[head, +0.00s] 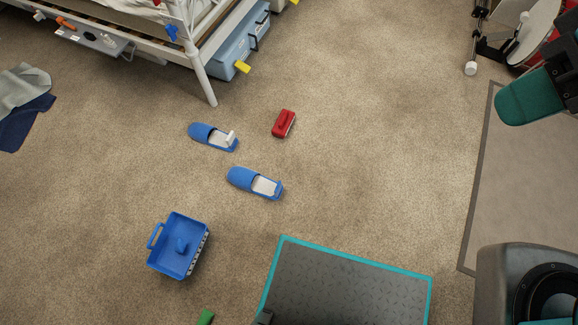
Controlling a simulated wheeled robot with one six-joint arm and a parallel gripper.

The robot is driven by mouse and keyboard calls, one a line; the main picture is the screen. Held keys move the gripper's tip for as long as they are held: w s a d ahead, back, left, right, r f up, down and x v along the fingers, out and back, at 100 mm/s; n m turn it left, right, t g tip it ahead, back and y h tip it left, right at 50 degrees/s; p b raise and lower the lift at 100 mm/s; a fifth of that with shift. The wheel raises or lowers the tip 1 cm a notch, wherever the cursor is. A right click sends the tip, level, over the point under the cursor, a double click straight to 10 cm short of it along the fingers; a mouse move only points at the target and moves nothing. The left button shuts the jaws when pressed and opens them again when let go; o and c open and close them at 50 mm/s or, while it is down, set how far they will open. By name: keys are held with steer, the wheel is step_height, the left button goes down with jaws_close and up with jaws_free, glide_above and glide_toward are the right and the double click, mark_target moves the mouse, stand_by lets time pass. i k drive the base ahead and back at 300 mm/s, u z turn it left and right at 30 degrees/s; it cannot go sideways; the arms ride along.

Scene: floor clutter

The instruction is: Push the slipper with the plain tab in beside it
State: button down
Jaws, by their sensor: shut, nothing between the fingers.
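Two blue slippers with pale insoles lie on the carpet, apart from each other. The upper slipper (202,132) has a white upright piece near its open end. The lower slipper (241,178) is a little below and to the right, pointing much the same way, with a small light blue piece at its open end. The tab markings are too small to read, so I cannot tell which tab is plain. My gripper (523,99), with teal fingers, is shut and empty at the upper right, far from both slippers.
A red block-like object (284,123) lies right of the upper slipper. A blue basket (157,262) holding a blue item stands lower left. A bed leg (204,87) and blue box (236,48) are above. A green item (205,317) lies at the bottom. Carpet around the slippers is mostly clear.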

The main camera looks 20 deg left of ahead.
mark_target(244, 178)
steer(key=z, duration=0.15)
steer(key=k, duration=0.3)
steer(key=u, duration=1.1)
steer(key=i, duration=0.5)
steer(key=z, duration=0.05)
